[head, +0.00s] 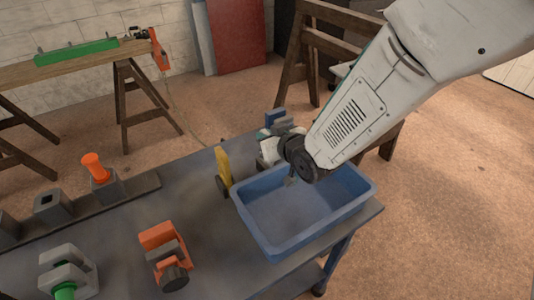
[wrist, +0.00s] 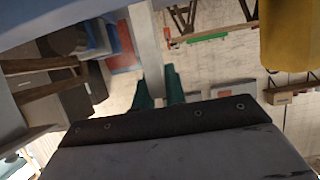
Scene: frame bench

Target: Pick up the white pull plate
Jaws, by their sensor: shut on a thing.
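My gripper (head: 268,142) is at the far side of the blue tray, beyond the tray's back rim, and my dark wrist joint partly hides it. In the wrist view its teal fingers (wrist: 160,88) are close together, shut on a pale upright bar, which I take to be the white pull plate (wrist: 149,45). The plate rises from between the fingers toward the top of the picture. In the head view I cannot clearly separate the plate from the white parts of my gripper.
The blue tray (head: 257,240) looks empty and stands at the bench's right end. A yellow tool (head: 223,168) stands just left of my gripper, a blue piece (head: 275,118) behind it. An orange clamp (head: 158,238), a grey-green piece (head: 68,262) and an orange peg (head: 95,165) stand farther left.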

